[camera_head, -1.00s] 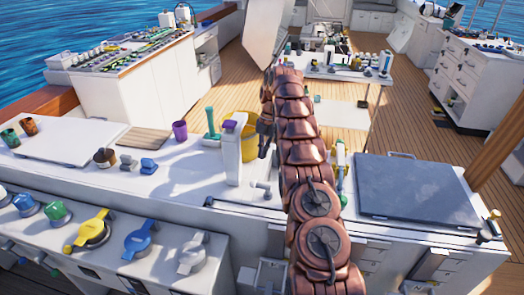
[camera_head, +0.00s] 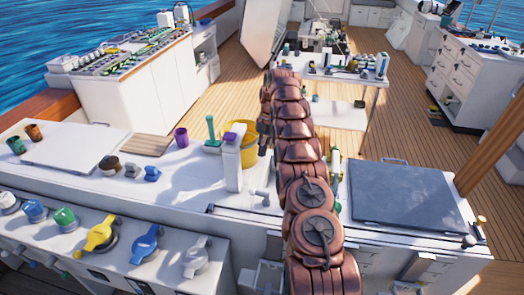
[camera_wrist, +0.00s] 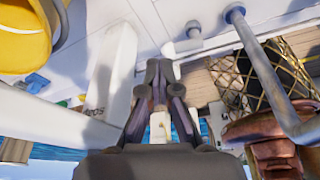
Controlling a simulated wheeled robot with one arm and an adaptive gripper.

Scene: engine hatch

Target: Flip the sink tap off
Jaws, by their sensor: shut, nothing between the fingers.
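A grey curved pipe, which looks like the sink tap (camera_wrist: 262,75), runs down the right side of the wrist view. A short grey knob (camera_wrist: 193,30) stands to its left; I cannot tell for sure whether it is the tap's handle. In the head view a small grey tap-like fitting (camera_head: 262,194) shows on the counter, left of my arm. My gripper (camera_wrist: 160,72) is shut and empty, below the knob in the wrist picture and left of the pipe, apart from both. In the head view my arm hides most of the sink area.
A white spray bottle (camera_head: 234,160) and a yellow bucket (camera_head: 249,150) stand close left of my arm. A dark grey lid (camera_head: 405,193) lies on the counter at right. Colored levers (camera_head: 145,244) line the front panel. Cups and small pots stand at left.

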